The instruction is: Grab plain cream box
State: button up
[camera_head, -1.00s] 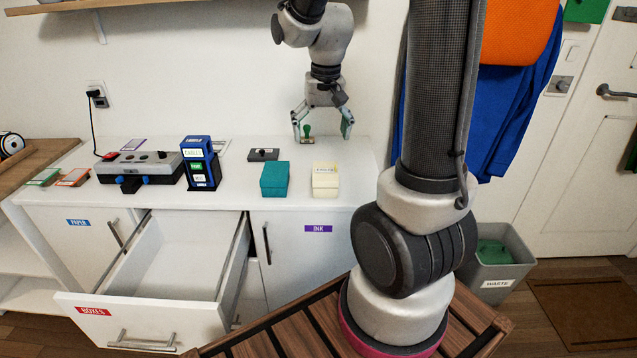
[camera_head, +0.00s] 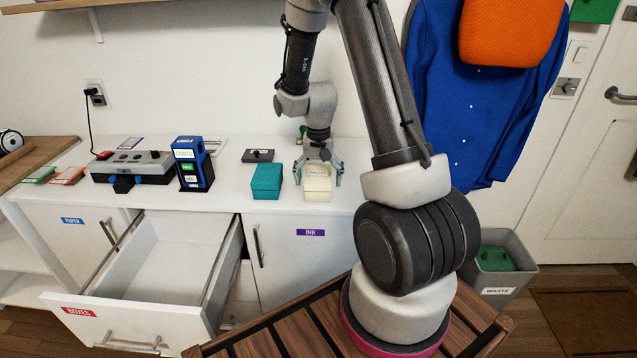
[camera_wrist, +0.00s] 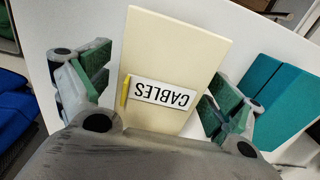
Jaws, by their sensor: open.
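The cream box (camera_head: 317,194) stands on the white counter, to the right of the teal box (camera_head: 266,181). In the wrist view, the cream box (camera_wrist: 172,55) carries a white label reading CABLES and a small yellow strip beside it. My gripper (camera_head: 319,176) points down over the cream box. Its fingers are spread on either side of the box, and the wrist view (camera_wrist: 157,92) shows the box between the green pads with gaps. The gripper is open and holds nothing. My gripper partly hides the box top in the head view.
The teal box (camera_wrist: 275,95) is close beside one finger. A dark pad (camera_head: 257,156) lies behind the teal box. A blue label stand (camera_head: 193,164) and a grey device (camera_head: 132,167) are further left. The drawer marked BOXES (camera_head: 120,322) is pulled out below. A waste bin (camera_head: 500,265) stands right.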

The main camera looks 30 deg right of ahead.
jog(key=c, duration=1.1)
jog(key=shift+c, duration=0.2)
